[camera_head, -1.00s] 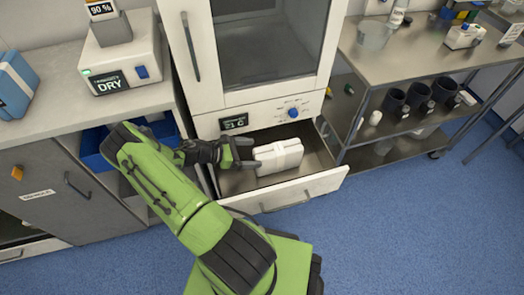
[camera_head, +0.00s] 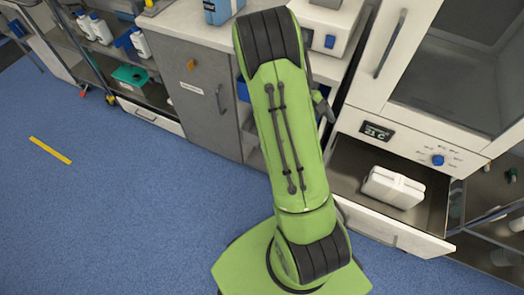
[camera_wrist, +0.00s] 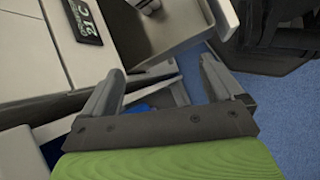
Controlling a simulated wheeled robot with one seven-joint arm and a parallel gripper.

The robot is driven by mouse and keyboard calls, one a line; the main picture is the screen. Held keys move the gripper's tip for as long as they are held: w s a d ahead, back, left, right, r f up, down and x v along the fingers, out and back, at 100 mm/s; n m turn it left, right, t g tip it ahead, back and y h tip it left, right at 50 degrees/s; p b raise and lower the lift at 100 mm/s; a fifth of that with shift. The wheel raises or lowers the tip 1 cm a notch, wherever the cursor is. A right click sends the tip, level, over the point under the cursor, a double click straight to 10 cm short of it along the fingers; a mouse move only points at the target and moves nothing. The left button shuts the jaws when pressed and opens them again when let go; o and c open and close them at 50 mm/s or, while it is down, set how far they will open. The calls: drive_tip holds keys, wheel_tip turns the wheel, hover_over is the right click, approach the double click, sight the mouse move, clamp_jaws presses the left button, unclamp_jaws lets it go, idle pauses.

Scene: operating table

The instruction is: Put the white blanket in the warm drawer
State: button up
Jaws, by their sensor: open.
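The white blanket (camera_head: 393,187), a folded bundle with a band around it, lies inside the open warm drawer (camera_head: 392,232). The drawer sits under the glass-fronted cabinet with the 21 C display, and is pulled out. My gripper (camera_wrist: 160,85) is open with nothing between its fingers in the wrist view. It is apart from the blanket. In the head view it is mostly hidden behind my green arm, to the left of the drawer.
The warming cabinet (camera_head: 455,75) has a closed glass door above the drawer. A grey counter cabinet (camera_head: 195,85) stands to the left, with a blue box (camera_head: 222,10) on top. Open blue floor lies in front and left.

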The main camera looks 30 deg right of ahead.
drive_tip(key=w+a+r+m+t+y, duration=0.15)
drive_tip(key=a+r+t, duration=0.45)
drive_tip(key=a+r, duration=0.6)
drive_tip(key=s+a+r+t+y, duration=0.3)
drive_tip(key=s+a+r+t, duration=0.2)
drive_tip(key=s+a, duration=0.5)
drive_tip(key=a+r, duration=0.2)
drive_tip(key=a, duration=0.1)
drive_tip(key=shift+r+m, duration=0.15)
drive_tip(key=shift+m, duration=0.2)
drive_tip(key=shift+r, duration=0.1)
